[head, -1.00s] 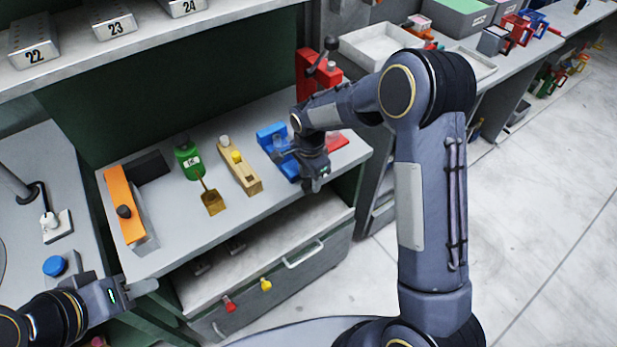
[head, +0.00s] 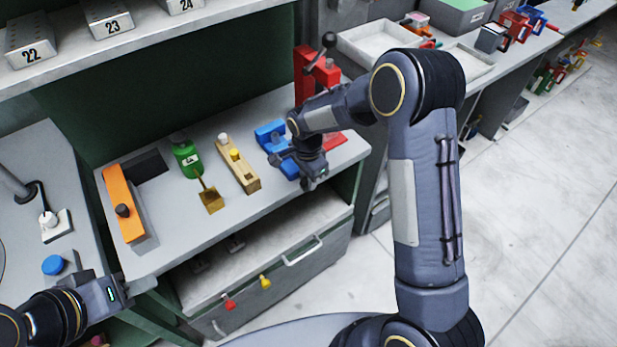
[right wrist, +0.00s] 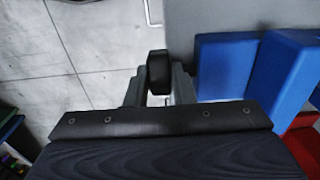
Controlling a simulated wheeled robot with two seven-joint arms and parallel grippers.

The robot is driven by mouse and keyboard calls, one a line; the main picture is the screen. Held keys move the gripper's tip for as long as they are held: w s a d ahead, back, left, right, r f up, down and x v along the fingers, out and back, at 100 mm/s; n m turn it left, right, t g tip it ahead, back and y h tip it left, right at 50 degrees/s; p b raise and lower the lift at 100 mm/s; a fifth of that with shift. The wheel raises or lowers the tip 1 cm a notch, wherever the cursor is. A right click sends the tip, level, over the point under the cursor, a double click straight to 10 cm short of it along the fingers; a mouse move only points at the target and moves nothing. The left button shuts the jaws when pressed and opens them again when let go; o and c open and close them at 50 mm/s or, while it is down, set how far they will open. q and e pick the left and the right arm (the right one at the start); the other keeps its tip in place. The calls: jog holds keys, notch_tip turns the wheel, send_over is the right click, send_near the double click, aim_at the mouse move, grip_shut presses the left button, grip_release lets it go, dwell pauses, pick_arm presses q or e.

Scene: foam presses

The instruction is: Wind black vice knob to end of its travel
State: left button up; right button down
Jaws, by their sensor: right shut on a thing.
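The blue vice (head: 268,132) stands on the right part of the grey bench, partly hidden behind my right arm. In the right wrist view its blue body (right wrist: 232,66) is at the right. The black knob (right wrist: 158,70) sits between the two fingers of my right gripper (right wrist: 159,88), which is shut on it. In the head view the wrist hides the knob and the fingertips. My left gripper (head: 118,298) is at the lower left, away from the vice; its fingers do not show clearly.
A red press (head: 318,75) stands just behind the blue vice. An open drawer (head: 270,285) is below.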

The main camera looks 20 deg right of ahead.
jog(key=t+h+b, duration=0.1)
jog(key=h+b, duration=0.2)
jog(key=b, duration=0.1)
jog(key=a+t+h+b, duration=0.1)
jog(key=h+b, duration=0.1)
jog(key=b, duration=0.3)
jog(key=f+t+h+b, duration=0.1)
jog(key=h+b, duration=0.2)
jog(key=b, duration=0.2)
jog(key=shift+s+a+f+h, duration=0.1)
jog(key=shift+s+a+h, duration=0.15)
jog(key=shift+a+h, duration=0.1)
jog(key=shift+t+h+b, duration=0.4)
jog(key=shift+h+b, duration=0.45)
jog(key=shift+b, duration=0.2)
